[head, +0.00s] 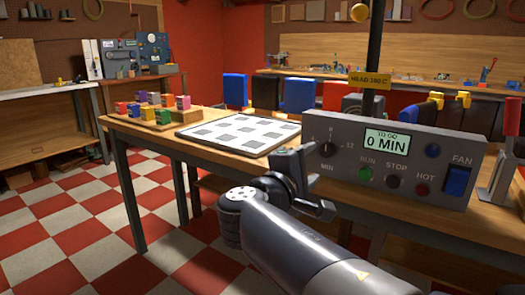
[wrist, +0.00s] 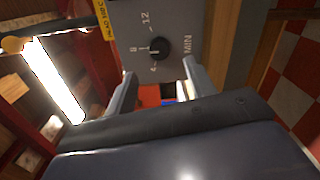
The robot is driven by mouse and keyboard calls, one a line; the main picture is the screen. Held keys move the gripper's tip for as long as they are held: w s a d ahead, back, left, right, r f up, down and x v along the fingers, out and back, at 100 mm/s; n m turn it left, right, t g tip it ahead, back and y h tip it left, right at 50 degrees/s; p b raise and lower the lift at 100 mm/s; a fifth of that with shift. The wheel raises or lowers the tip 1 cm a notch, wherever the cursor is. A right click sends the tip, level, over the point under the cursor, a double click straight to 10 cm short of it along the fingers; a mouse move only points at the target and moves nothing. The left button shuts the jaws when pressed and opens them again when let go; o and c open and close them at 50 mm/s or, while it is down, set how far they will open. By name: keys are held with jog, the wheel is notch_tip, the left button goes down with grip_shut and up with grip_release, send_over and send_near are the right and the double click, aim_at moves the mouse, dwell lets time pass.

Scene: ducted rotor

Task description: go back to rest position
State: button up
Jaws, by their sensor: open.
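My gripper (head: 316,178) hangs in front of the table, just left of the grey control panel (head: 345,185), at the end of my arm. In the wrist view my gripper (wrist: 159,76) is open, with nothing between its fingers. The panel's black dial (head: 327,149) lies just beyond the fingers; the dial also shows in the wrist view (wrist: 160,48), apart from the fingertips as far as I can tell. The panel's display (head: 387,141) reads "TO GO 0 MIN".
The wooden table (head: 182,146) carries a white board with grey squares (head: 240,133) and a tray of coloured blocks (head: 155,110). A green RUN button (head: 366,174) and blue FAN switch (head: 457,181) sit on the panel. The checkered floor (head: 60,225) at left is clear.

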aim_at(326, 152)
jog(key=b+x, duration=0.1)
jog(key=x, duration=0.6)
jog(key=shift+w+d, duration=0.2)
jog(key=shift+w+r, duration=0.1)
